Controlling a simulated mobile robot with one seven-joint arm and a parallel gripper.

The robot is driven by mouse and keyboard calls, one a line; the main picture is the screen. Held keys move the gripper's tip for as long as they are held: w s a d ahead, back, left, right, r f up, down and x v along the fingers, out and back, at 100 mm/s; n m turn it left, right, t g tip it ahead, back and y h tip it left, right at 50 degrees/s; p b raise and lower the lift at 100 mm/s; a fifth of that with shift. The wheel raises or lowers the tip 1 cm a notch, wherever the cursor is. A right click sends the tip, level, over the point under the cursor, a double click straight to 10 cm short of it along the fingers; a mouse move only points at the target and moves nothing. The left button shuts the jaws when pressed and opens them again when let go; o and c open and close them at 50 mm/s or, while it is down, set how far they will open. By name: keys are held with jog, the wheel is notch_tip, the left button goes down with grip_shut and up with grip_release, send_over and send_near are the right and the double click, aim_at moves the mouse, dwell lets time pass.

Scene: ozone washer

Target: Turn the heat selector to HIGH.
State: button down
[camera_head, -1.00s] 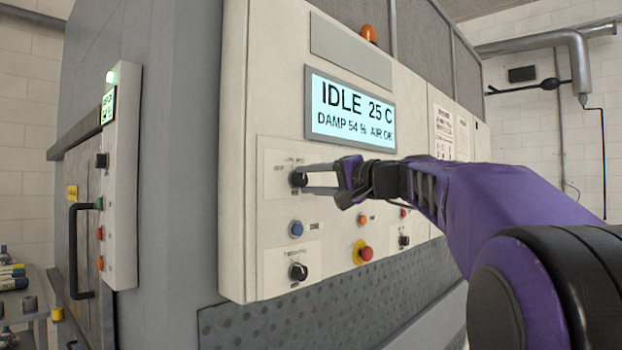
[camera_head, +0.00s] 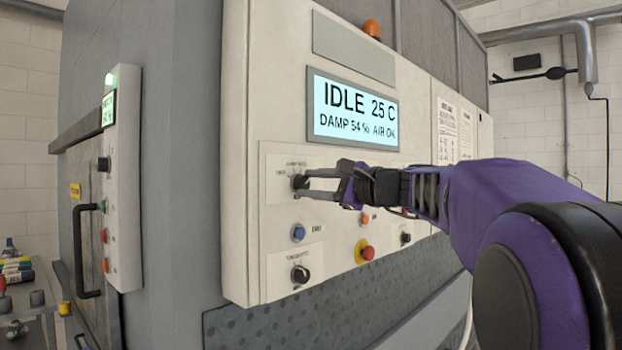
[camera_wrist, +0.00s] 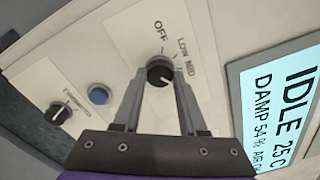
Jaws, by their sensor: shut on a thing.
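The heat selector is a round black knob (camera_head: 299,183) on a pale plate at the upper left of the control panel. In the wrist view the knob (camera_wrist: 159,73) sits between my fingertips, with the labels OFF, LOW and MED printed around its far side. A HIGH label is not readable; my right finger may cover that part. My gripper (camera_head: 308,184) is shut on the knob, one finger on each side, and it also shows in the wrist view (camera_wrist: 159,79). I cannot tell for sure which label the knob's pale mark points to.
The display (camera_head: 352,111) reads IDLE 25 C, DAMP 54 %, AIR OK. Below the selector are a blue button (camera_head: 298,232) and another black knob (camera_head: 299,274). A red button (camera_head: 366,253) on a yellow base sits right of them, under my arm.

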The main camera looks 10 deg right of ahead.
jog(key=shift+m, duration=0.5)
jog(key=shift+c, duration=2.3)
grip_release()
